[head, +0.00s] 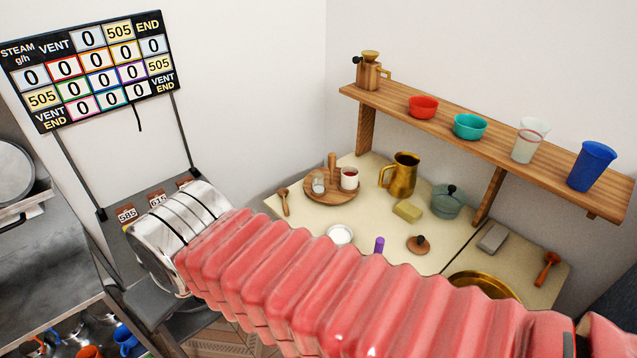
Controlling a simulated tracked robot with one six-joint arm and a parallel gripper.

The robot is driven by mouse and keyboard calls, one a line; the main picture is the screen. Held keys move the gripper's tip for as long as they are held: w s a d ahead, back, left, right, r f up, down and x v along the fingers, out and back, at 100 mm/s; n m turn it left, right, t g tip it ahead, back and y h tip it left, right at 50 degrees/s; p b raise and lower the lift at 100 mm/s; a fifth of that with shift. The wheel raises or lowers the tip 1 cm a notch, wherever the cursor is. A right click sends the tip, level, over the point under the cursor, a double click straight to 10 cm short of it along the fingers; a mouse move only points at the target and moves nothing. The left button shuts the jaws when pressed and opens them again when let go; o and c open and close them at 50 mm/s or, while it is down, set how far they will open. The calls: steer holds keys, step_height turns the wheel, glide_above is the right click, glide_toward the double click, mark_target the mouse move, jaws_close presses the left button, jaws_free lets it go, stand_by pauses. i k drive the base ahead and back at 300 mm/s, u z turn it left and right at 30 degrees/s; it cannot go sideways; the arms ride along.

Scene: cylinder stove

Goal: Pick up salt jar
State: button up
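No jar is clearly marked as salt. A small clear glass jar (318,184) with pale contents stands on a round wooden tray (334,197) at the back of the cream table, and it may be the salt jar. A white jar with dark red contents (349,178) stands beside it on the tray, near an upright wooden handle. My gripper is not in view, so its opening and hold do not show. A large pink ribbed bellows (330,280) crosses the foreground and hides the table's near part.
The cream table also holds a brass jug (402,175), a green lidded pot (448,202), a yellow block (407,211) and a white dish (339,234). A wooden shelf (480,140) with cups overhangs the back right.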

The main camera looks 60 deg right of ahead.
mark_target(317, 177)
steer(key=z, duration=0.6)
steer(key=k, duration=0.9)
steer(key=z, duration=0.9)
